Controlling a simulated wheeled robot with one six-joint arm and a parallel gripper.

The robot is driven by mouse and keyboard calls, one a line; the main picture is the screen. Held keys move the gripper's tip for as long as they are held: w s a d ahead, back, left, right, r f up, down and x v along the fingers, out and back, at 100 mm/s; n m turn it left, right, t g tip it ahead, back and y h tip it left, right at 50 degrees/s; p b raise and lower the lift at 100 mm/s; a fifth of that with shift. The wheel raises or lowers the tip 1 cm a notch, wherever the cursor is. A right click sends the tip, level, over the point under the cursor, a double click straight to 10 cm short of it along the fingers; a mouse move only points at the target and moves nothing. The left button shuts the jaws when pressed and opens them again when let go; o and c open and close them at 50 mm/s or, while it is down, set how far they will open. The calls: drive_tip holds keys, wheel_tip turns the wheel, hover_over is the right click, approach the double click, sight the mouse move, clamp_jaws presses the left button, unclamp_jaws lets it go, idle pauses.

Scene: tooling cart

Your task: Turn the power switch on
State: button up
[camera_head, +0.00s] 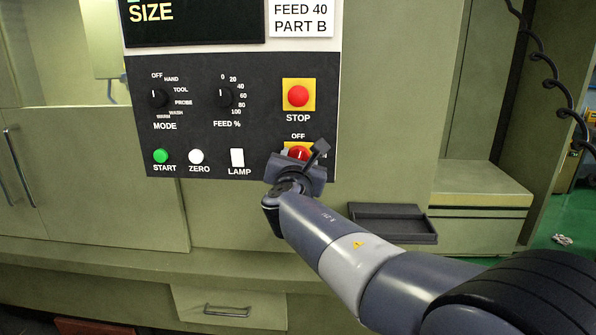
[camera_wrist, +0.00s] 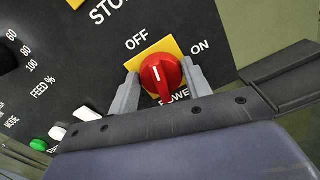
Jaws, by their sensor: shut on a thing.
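The red power switch (camera_wrist: 161,76) is a rotary knob on a yellow plate (camera_wrist: 172,46), at the lower right of the black control panel. In the wrist view its white mark points toward the OFF label, and the ON label lies to the right. In the head view the power switch (camera_head: 299,153) is partly hidden behind my gripper. My gripper (camera_wrist: 160,88) has one finger on each side of the red knob and is shut on it. The POWER label below the knob is partly covered.
The red STOP button (camera_head: 298,96) sits just above the switch. A white LAMP switch (camera_head: 237,157), white ZERO button (camera_head: 196,156) and green START button (camera_head: 160,156) line the panel's lower edge. A dark tray (camera_head: 392,222) juts out at the lower right.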

drive_tip(key=m+b, duration=0.7)
drive_tip(key=shift+d+f+b, duration=0.15)
drive_tip(key=shift+f+b, duration=0.15)
drive_tip(key=shift+f, duration=0.1)
drive_tip(key=m+b, duration=0.3)
drive_tip(key=m, duration=0.1)
drive_tip(key=shift+m+b, duration=1.55)
drive_tip(key=shift+m, duration=0.25)
drive_tip(key=shift+r, duration=0.1)
drive_tip(key=o, duration=1)
drive_tip(key=shift+c, duration=0.2)
